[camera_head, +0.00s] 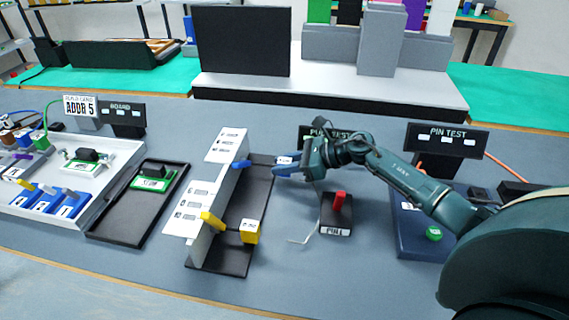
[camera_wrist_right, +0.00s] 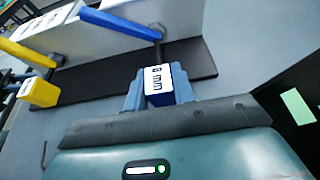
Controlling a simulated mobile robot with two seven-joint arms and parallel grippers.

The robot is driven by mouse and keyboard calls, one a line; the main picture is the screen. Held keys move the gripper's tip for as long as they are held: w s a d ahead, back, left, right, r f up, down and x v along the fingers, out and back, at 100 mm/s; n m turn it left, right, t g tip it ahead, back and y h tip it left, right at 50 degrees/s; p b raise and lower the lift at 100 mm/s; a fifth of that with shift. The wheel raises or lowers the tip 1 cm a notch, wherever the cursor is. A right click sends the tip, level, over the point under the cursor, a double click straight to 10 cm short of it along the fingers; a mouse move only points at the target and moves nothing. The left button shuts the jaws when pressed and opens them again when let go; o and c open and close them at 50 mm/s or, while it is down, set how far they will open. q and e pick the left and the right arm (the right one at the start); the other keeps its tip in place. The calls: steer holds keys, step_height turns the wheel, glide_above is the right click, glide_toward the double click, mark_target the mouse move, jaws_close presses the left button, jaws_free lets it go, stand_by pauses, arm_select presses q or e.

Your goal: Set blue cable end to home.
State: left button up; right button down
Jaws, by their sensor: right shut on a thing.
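My right gripper (camera_head: 286,165) is shut on a blue block (camera_wrist_right: 160,96) with a white label that seems to read "8 mm". The block's label also shows between the fingers in the head view (camera_head: 284,160). The gripper is at the right of a black-and-white stand (camera_head: 225,160), near its far end. A blue bar (camera_head: 241,164) sticks out of this stand, just left of the gripper; it runs across the top of the wrist view (camera_wrist_right: 120,25). No cable on the held block can be made out. My left gripper is not in view.
A yellow block (camera_head: 249,231) and a yellow bar (camera_head: 212,220) are at the stand's near end. A red-handled box (camera_head: 337,215) stands right of it. Pin test signs (camera_head: 447,139) stand behind. A black tray (camera_head: 130,215) with a green board lies left. Front table is clear.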

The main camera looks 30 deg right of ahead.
mark_target(280, 160)
steer(key=w+a, duration=0.1)
steer(key=w+a+b, duration=0.1)
steer(key=shift+a, duration=0.35)
steer(key=shift+w+a, duration=0.15)
steer(key=shift+a, duration=0.05)
steer(key=c, duration=1.2)
jaws_free()
steer(key=shift+o, duration=0.2)
